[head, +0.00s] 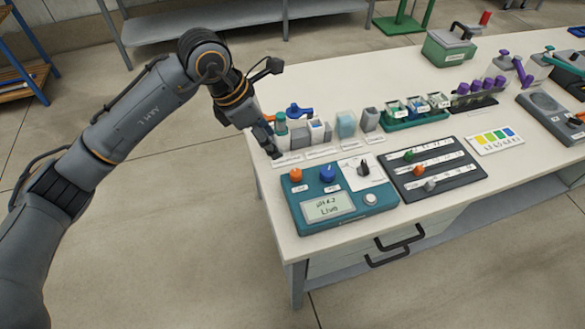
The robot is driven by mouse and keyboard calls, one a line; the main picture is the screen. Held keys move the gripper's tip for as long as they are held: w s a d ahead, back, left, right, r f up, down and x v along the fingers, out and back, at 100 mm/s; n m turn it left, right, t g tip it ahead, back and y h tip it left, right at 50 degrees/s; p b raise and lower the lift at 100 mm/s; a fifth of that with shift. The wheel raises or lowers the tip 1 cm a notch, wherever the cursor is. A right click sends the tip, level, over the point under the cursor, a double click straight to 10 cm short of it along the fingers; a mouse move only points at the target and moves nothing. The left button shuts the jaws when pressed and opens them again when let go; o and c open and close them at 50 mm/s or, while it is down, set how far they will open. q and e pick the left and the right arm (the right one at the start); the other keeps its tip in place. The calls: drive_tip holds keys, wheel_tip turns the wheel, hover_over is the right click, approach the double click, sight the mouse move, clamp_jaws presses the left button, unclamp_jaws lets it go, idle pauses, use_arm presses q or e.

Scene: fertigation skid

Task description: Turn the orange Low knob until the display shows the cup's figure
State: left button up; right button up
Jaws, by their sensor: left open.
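The orange knob (296,175) stands at the back left of a teal meter box (352,219), beside a blue knob (327,174). The box's display (328,206) shows a small upper line that looks like "pH 4.2" and "Live" below. My left gripper (275,108) is open and empty, behind and above the orange knob and apart from it. One finger points out to the right; the other hangs down near the bottles. Small labelled cups (397,109) sit in a green rack; their figures are too small to read. My right gripper is not in view.
A dark slider panel (436,170) adjoins the meter on the right. Bottles and small containers (346,125) stand behind it. A colour chart (495,138), purple-capped vials (478,86) and a green box (448,47) are farther right. The table's front edge is clear.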

sight(296, 172)
use_arm(q)
drive_tip(key=p+x, duration=0.2)
drive_tip(key=x, duration=1.1)
drive_tip(key=shift+d+f, duration=0.1)
drive_tip(key=shift+f, duration=0.2)
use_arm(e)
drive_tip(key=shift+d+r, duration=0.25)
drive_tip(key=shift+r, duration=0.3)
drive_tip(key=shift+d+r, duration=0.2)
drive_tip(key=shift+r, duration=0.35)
use_arm(q)
clamp_jaws()
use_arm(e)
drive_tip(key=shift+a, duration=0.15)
